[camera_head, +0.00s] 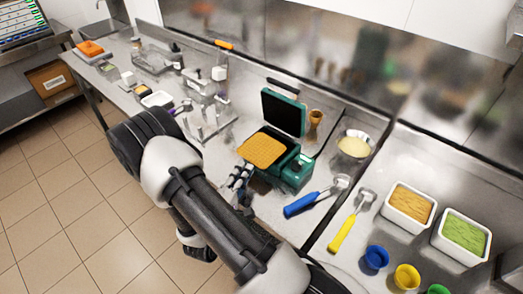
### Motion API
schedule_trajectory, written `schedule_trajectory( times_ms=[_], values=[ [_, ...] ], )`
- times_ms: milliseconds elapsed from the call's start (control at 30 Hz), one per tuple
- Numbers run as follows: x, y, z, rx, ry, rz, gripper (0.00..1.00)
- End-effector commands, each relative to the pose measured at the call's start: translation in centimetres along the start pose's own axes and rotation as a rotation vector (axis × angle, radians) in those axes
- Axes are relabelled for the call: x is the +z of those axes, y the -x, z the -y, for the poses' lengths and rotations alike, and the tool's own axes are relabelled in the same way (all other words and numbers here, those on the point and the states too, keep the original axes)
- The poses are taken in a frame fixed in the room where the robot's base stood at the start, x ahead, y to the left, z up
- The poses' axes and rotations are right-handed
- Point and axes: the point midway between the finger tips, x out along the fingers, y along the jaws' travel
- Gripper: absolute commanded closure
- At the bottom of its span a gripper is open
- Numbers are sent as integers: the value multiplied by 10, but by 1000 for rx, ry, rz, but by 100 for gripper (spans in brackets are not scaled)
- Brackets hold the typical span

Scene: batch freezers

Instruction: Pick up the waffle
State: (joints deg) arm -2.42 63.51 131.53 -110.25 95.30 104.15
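The waffle (263,149) is a flat golden-brown slab with a grid pattern. It lies level at the lower part of the green waffle maker (298,171), whose dark lid (283,112) stands open behind it. I cannot tell whether the waffle rests on the plate or is slightly above it. My gripper (241,176) is at the front left edge of the waffle, very close to it in the picture. The fingers are small and partly hidden by my arm, so I cannot tell whether they are open or touch the waffle.
A blue-handled scoop (304,202) and a yellow-handled scoop (347,231) lie right of the waffle maker. A batter bowl (353,146) and a brown cone (315,119) stand behind them. White tubs (408,207) and coloured cups (375,257) are at right. Metal stands (208,122) are at left.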

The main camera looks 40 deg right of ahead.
Motion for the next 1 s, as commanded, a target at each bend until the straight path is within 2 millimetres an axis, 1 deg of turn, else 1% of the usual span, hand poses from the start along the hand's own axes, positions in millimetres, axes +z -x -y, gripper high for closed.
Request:
schedule_trajectory(
  times_ms=[33,100,267,500,600,867,1000],
  values=[
    [1,-8,0,0,-1,4,90],
    [1,-14,0,1,0,3,90],
    [-1,-24,0,1,0,2,90],
    [-6,-59,-1,1,-1,4,90],
    [-6,-67,-2,1,1,2,90],
    [-7,-70,-2,1,1,-1,90],
    [-7,-70,-2,0,1,0,99]
  ],
)
